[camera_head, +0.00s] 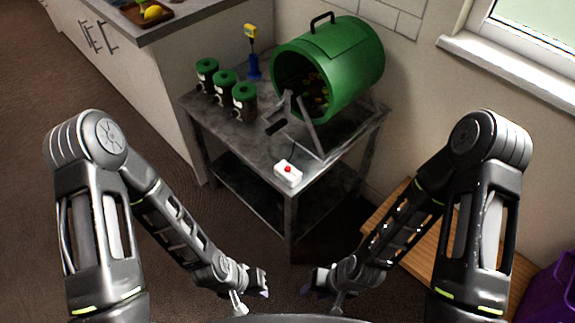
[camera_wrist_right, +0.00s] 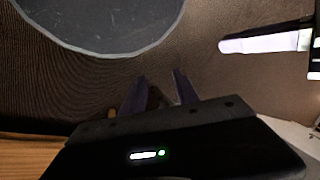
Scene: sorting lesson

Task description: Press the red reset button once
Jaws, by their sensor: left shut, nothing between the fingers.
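The red reset button (camera_head: 288,169) sits on top of a small white box (camera_head: 288,178). The box stands near the front corner of the grey metal table (camera_head: 258,152). My left gripper (camera_head: 265,288) is in front of and below the table, apart from the button; it is shut and empty. My right gripper (camera_head: 308,287) is beside it to the right, also low and clear of the table. In the right wrist view its two purple fingers (camera_wrist_right: 158,88) stand apart with nothing seen held between them. The button does not show in the right wrist view.
A green drum (camera_head: 345,60) on a metal stand is at the table's back right. Several green-lidded jars (camera_head: 222,84) and a blue-and-yellow tool (camera_head: 252,62) stand at the back left. A wooden bench (camera_head: 400,215) is at right. The tabletop left of the box is clear.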

